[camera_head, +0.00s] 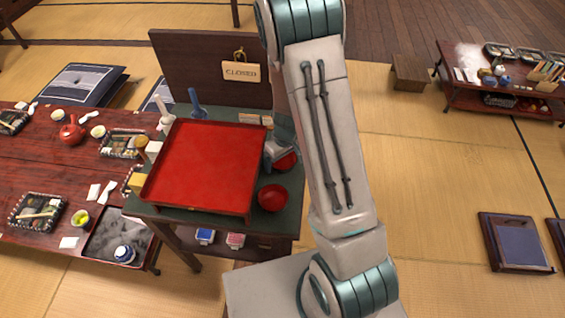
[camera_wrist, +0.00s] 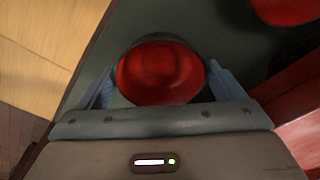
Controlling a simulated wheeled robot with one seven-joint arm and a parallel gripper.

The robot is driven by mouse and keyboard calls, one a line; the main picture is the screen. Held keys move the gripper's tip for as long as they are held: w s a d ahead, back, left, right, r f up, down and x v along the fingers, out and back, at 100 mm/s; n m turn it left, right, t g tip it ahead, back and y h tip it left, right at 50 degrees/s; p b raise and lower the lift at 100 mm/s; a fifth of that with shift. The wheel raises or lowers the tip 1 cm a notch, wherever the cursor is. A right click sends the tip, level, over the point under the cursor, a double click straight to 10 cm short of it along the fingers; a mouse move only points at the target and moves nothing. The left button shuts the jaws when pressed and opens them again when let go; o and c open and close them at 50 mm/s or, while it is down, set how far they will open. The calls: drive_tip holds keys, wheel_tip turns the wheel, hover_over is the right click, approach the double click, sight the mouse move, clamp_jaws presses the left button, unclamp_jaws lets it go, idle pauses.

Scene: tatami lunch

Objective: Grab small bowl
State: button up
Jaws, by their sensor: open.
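Two glossy red bowls stand on the dark green top of a small stand. One bowl (camera_head: 287,162) is partly hidden behind my gripper (camera_head: 275,150). In the wrist view this bowl (camera_wrist: 160,70) sits between the two blue fingers of my gripper (camera_wrist: 162,90), one finger on each side. The fingers are apart; whether they touch the bowl I cannot tell. The other bowl (camera_head: 272,198) stands nearer in the head view, and its edge shows at the top right of the wrist view (camera_wrist: 287,8). Which bowl is smaller is hard to tell.
A large red tray (camera_head: 205,165) lies on the stand (camera_head: 255,222), left of the bowls. A dark board with a closed sign (camera_head: 241,71) rises behind it. A low dining table (camera_head: 40,165) is at the left.

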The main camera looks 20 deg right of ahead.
drive_tip(key=shift+f, duration=0.25)
drive_tip(key=c, duration=0.7)
drive_tip(key=shift+r, duration=0.1)
